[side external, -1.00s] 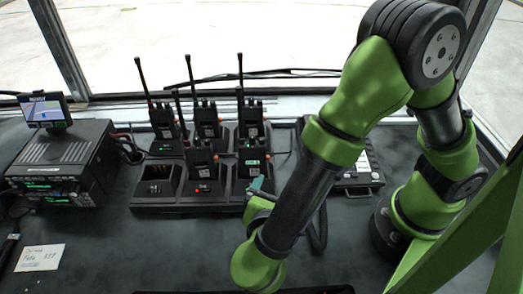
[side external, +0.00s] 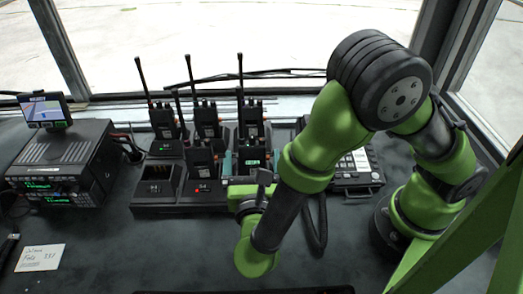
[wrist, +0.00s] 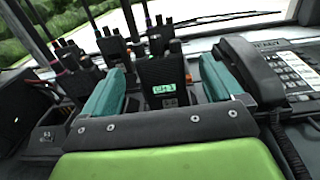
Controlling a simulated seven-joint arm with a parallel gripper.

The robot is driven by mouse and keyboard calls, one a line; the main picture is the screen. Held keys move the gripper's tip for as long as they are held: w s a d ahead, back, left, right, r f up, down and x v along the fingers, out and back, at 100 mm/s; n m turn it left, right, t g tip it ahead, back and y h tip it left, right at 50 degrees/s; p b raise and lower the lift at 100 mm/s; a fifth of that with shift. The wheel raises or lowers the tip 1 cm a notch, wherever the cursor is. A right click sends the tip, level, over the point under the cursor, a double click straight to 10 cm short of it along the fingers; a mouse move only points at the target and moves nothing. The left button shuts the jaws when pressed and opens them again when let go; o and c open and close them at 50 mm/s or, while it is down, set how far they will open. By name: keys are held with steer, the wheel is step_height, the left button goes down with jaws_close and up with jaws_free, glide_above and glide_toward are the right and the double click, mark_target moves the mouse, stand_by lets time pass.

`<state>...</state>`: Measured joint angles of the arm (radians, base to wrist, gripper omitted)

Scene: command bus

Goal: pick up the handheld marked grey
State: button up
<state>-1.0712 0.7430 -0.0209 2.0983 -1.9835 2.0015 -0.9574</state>
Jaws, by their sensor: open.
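Several black handheld radios with antennas stand upright in a dark charger rack (side external: 150,206). I cannot read a grey marking on any of them. My gripper (side external: 247,165) is at the rack's front right, by the front-right handheld (side external: 252,149). In the wrist view that handheld (wrist: 161,72) appears between my two teal fingers, and a lit green display shows low on it. My gripper (wrist: 163,92) is open, with gaps visible on both sides of the handheld. The handheld's lower end is hidden by my gripper's body.
A front-middle handheld (side external: 200,163) stands close left of my gripper. The front-left slot (side external: 157,186) is empty. A desk phone (side external: 355,170) with a coiled cord is close on the right. A radio unit (side external: 62,165) and a paper note (side external: 40,257) are at the left.

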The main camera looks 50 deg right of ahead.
mark_target(252, 140)
steer(key=shift+x, duration=3.35)
steer(key=shift+r, duration=0.1)
steer(key=c, duration=1.4)
